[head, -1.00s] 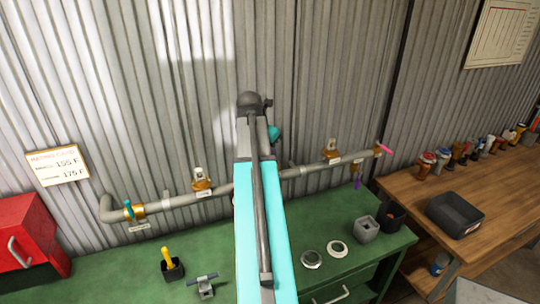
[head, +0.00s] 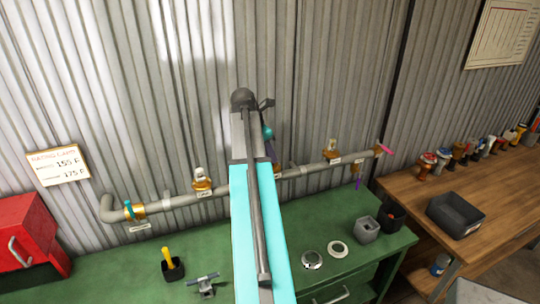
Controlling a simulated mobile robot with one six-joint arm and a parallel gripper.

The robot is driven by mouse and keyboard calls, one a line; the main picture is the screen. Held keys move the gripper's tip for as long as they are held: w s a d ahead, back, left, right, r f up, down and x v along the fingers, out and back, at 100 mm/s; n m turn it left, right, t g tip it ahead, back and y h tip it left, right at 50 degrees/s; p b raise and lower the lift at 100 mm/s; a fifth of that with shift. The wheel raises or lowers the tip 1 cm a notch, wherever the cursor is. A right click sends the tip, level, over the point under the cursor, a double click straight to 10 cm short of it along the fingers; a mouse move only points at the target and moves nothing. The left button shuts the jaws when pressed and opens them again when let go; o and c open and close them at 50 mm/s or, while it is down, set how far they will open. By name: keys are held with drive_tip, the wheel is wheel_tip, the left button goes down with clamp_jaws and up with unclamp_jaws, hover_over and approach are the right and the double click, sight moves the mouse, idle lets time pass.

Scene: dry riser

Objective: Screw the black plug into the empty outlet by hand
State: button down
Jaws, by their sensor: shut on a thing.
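A grey pipe (head: 237,188) runs along the corrugated wall with brass outlets on it. One outlet (head: 202,184) with a pale top is left of my arm. Another outlet (head: 331,156) with a pale top is to the right. A brass fitting with a teal handle (head: 129,209) is at the left end. A fitting with a pink handle (head: 385,149) is at the right end, with a purple piece (head: 358,182) hanging near it. My arm covers the pipe's middle. My gripper's fingers are hidden behind the arm. I cannot make out the black plug or which outlet is empty.
A red cabinet (head: 25,230) stands left. A wooden bench (head: 450,192) is at right.

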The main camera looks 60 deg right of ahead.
drive_tip(key=shift+m+g, duration=0.4)
drive_tip(key=shift+m, duration=0.6)
drive_tip(key=shift+w+d+f+m+g+y, duration=0.1)
drive_tip(key=shift+m+g+y, duration=0.3)
drive_tip(key=shift+m, duration=0.7)
drive_tip(key=shift+m+y, duration=0.6)
drive_tip(key=shift+m, duration=1.2)
drive_tip(key=c, duration=1.5)
unclamp_jaws()
drive_tip(key=shift+g, duration=0.3)
drive_tip(key=shift+n, duration=0.3)
